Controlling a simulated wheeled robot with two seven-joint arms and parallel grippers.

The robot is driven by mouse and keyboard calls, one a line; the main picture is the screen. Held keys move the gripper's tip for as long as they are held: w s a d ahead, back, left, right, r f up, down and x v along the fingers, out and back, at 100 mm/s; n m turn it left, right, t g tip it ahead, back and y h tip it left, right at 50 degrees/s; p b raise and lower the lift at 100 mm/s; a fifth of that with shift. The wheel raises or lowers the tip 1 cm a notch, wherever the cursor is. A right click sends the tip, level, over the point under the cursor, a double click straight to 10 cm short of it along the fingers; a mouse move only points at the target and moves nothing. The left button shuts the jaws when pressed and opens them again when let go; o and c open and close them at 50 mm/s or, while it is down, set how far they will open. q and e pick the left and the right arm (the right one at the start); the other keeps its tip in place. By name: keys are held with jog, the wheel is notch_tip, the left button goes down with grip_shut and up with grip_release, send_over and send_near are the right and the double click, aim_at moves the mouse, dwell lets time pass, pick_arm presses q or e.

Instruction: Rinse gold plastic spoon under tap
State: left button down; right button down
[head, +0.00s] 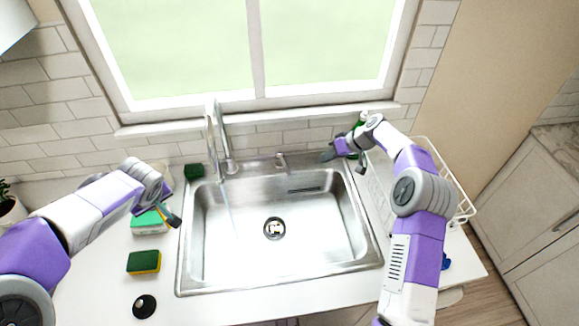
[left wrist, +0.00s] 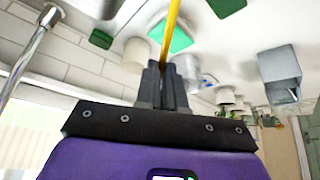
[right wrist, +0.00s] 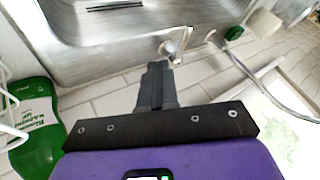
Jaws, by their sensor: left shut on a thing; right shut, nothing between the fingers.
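The gold plastic spoon shows as a yellow handle (left wrist: 171,28) held between the fingers of my left gripper (left wrist: 165,75), which is shut on it. In the head view my left gripper (head: 173,219) is left of the sink, above the counter; the spoon's far end is not clear there. The tap (head: 219,140) stands behind the sink's left part, and a faint bluish stream (head: 227,196) drops from it into the sink. My right gripper (head: 330,156) is shut and empty near the sink's back right corner.
The steel sink (head: 318,240) is empty. Left of it are a green and yellow sponge (head: 144,262), another sponge (head: 149,222) and a black round item (head: 144,306). A green bottle (right wrist: 36,125) and a white rack (head: 463,208) are on the right.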

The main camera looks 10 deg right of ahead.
aim_at(284, 164)
pick_arm(q)
jog(key=shift+w+f, duration=0.25)
jog(key=shift+f, duration=0.25)
jog(key=shift+w+r+p, duration=0.2)
jog(key=shift+r+p, duration=0.6)
jog(key=shift+r, duration=0.1)
pick_arm(e)
jog(key=a+r+x, duration=0.1)
jog(key=a+x, duration=0.1)
jog(key=x, duration=1)
jog(key=shift+s+a, duration=0.25)
jog(key=shift+a, duration=0.15)
jog(key=shift+r, duration=0.1)
